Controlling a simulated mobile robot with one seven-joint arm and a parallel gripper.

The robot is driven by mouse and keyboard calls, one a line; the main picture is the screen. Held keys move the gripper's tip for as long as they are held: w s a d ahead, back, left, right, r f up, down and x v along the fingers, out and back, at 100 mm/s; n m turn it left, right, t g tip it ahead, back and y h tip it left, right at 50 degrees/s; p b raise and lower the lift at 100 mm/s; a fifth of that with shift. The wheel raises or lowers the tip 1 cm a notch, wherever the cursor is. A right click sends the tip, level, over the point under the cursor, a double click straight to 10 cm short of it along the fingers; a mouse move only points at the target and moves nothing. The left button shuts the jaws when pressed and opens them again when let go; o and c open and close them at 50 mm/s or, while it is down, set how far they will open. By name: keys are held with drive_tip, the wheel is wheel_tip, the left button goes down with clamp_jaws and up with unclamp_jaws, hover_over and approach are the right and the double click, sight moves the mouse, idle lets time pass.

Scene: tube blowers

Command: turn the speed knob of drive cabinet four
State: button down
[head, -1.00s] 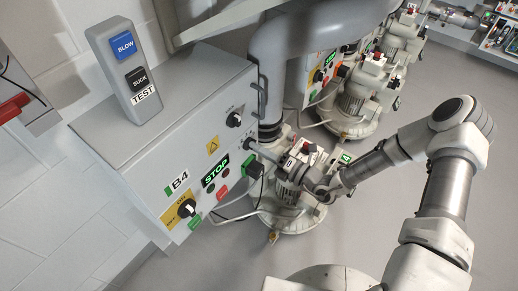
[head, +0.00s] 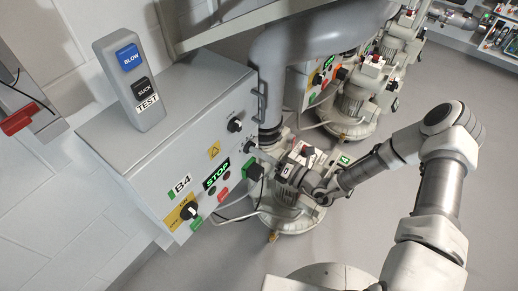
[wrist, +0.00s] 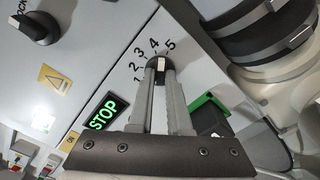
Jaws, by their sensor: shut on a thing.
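Drive cabinet B4 (head: 150,140) is a grey box on the left in the head view, its display reading STOP. The speed knob (wrist: 155,62) is a small black dial with a pale mark, ringed by numbers 1 to 5 in the wrist view. The mark points up, roughly toward 4. My gripper (wrist: 160,75) is shut on the knob, one finger on each side, hiding part of it. In the head view my gripper (head: 258,151) reaches the cabinet's front face from the right, and the knob is hard to make out there.
Another black knob (wrist: 35,27) sits on the same panel, left of the speed knob. A BLOW/SUCK test box (head: 130,85) stands on the cabinet. A green part (wrist: 208,103) and a large dark pipe joint (wrist: 265,30) are close to the gripper's right.

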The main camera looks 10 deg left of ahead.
drive_tip(key=n+p, duration=0.2)
drive_tip(key=n, duration=0.1)
drive_tip(key=shift+r+n, duration=0.15)
drive_tip(key=shift+n, duration=0.25)
drive_tip(key=n+p, duration=0.2)
drive_tip(key=n, duration=0.1)
drive_tip(key=shift+n, duration=0.3)
drive_tip(key=n+p, duration=0.2)
drive_tip(key=n, duration=0.1)
drive_tip(key=shift+s+n, duration=0.1)
drive_tip(key=shift+n, duration=0.2)
drive_tip(key=n+p, duration=0.2)
drive_tip(key=n, duration=0.1)
drive_tip(key=shift+n, duration=0.3)
drive_tip(key=n+p, duration=0.2)
drive_tip(key=n, duration=0.3)
drive_tip(key=shift+p, duration=0.3)
drive_tip(key=shift+n+p, duration=1.1)
drive_tip(key=shift+n, duration=1.4)
drive_tip(key=shift+f, duration=0.2)
drive_tip(key=c, duration=0.9)
unclamp_jaws()
